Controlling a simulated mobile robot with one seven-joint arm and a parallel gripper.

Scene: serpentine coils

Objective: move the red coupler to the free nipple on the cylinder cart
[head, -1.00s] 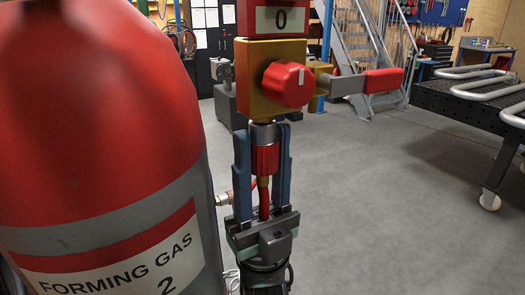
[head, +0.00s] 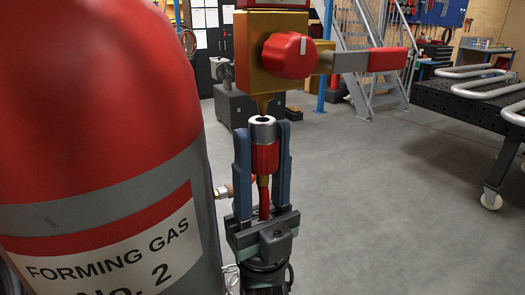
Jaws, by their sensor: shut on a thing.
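The red coupler (head: 264,155) has a silver collar on top and a red hose below. My gripper (head: 263,148) is shut on it, one blue-grey finger on each side, and holds it upright. The coupler's open top shows just below a brass fitting under the brass valve block (head: 268,75), apart from it. A brass and silver nipple (head: 223,191) sticks out to the left of my gripper, beside the gas cylinder (head: 95,150) marked "FORMING GAS NO. 2". Whether this is the free nipple on the cylinder cart I cannot tell; the cart is mostly hidden.
A red knob (head: 290,56) and a red-ended lever (head: 388,59) stick out from the valve block above my gripper. A dark table (head: 465,105) with bent tubes stands at the right. The floor (head: 380,210) between is clear.

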